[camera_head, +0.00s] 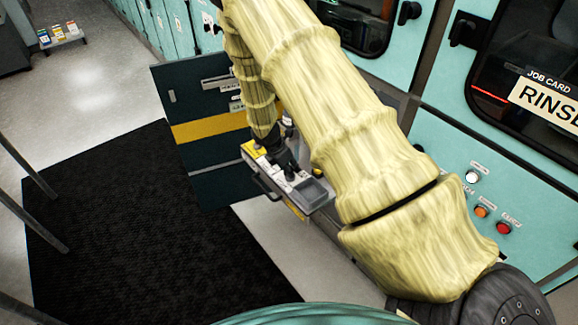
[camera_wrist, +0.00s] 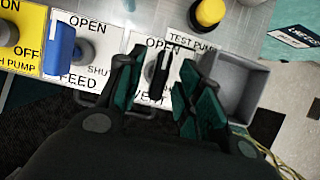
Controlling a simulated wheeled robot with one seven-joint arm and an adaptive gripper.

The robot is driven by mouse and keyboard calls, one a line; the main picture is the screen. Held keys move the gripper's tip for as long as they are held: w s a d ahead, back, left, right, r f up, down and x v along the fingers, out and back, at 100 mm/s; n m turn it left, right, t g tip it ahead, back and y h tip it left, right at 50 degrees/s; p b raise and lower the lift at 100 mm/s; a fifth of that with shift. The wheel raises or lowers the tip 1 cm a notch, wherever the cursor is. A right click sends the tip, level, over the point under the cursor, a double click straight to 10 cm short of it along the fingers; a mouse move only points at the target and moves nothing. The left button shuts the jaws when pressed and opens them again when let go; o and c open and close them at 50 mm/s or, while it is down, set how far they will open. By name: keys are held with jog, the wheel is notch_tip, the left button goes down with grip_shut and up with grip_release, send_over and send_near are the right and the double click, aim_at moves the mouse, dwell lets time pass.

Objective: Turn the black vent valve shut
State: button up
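The black vent valve (camera_wrist: 158,70) shows in the wrist view on a pale panel, between an "OPEN" label above and a "VENT" label below. Its handle stands nearly upright in the picture, its upper end by "OPEN". My gripper (camera_wrist: 158,95) is open, with one dark green finger to the left of the handle and one to the right. A gap shows on the right; I cannot tell whether the left finger touches it. The fingers hide part of the labels. In the head view my gripper (camera_head: 285,163) is low over the panel box (camera_head: 310,193); the valve is hidden there.
A blue feed valve (camera_wrist: 56,52) is close on the left, by a yellow pump switch plate (camera_wrist: 12,40). A yellow button (camera_wrist: 209,12) and an open grey bin (camera_wrist: 235,85) are on the right. A dark cabinet door (camera_head: 205,125) stands open behind the box.

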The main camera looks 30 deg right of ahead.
jog(key=shift+d+f, duration=0.1)
jog(key=shift+f, duration=0.1)
jog(key=shift+c, duration=0.4)
grip_shut()
